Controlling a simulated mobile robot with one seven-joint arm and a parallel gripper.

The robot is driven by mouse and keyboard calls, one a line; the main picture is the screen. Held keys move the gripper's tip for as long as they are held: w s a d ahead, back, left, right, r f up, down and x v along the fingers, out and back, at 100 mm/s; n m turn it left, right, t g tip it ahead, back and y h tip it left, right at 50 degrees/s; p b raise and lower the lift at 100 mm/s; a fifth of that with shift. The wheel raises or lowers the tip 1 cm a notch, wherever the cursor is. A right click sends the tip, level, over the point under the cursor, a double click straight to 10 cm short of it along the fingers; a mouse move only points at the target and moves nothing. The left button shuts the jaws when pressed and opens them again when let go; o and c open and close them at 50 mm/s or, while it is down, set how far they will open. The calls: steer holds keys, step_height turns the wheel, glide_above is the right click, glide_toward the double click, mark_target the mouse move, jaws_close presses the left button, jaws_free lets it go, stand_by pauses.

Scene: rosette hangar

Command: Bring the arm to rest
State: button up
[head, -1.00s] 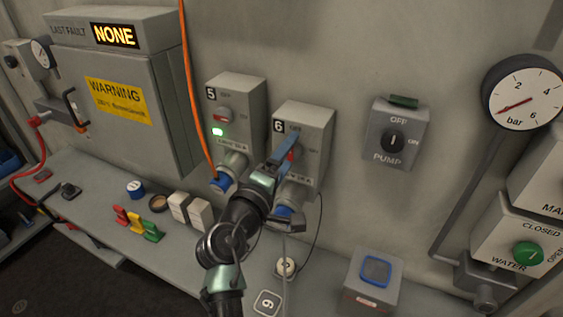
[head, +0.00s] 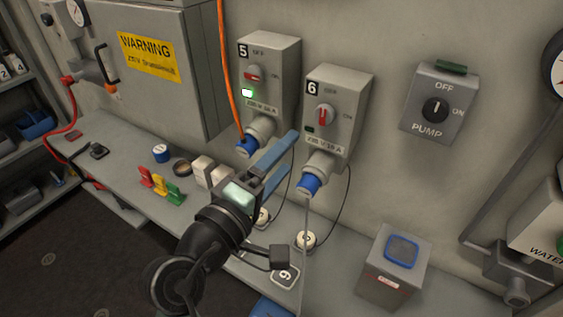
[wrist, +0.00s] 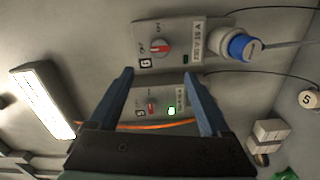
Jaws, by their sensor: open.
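My gripper (head: 283,160) is open and empty in the head view, its two blue fingers held above the bench in front of the wall sockets. In the wrist view my gripper (wrist: 163,95) has its fingers spread wide, with socket box 5 (wrist: 155,103) showing between them and nothing held. Socket box 5 (head: 282,80), with a green light lit and a blue plug, is on the wall behind the gripper. Socket box 6 (head: 343,100), with a red switch and a blue plug (head: 308,184), is just to its right. I see no finger touching either box.
The bench (head: 335,283) carries a grey box with a blue top (head: 390,265), white blocks (head: 204,170), and red, yellow and green pieces (head: 160,185). An orange cable (head: 226,70) hangs to box 5. The pump switch (head: 438,103) is on the wall at right. Dark floor (head: 70,260) lies at lower left.

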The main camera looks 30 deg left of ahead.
stand_by(0.4)
steer(key=w+d+r+m+t, duration=0.1)
steer(key=d+r+m+t, duration=0.1)
steer(key=d+r+m, duration=0.45)
steer(key=w+d+r+m+t, duration=0.1)
steer(key=w+d+r+m, duration=0.15)
steer(key=r, duration=0.75)
steer(key=s+d+r+m+t, duration=0.3)
steer(key=s+d+r, duration=0.2)
steer(key=r, duration=0.4)
steer(key=s+d+r+m+t, duration=0.3)
steer(key=s+d+r, duration=0.2)
steer(key=r, duration=0.5)
steer(key=shift+s+d+m+y, duration=0.3)
steer(key=shift+s, duration=0.2)
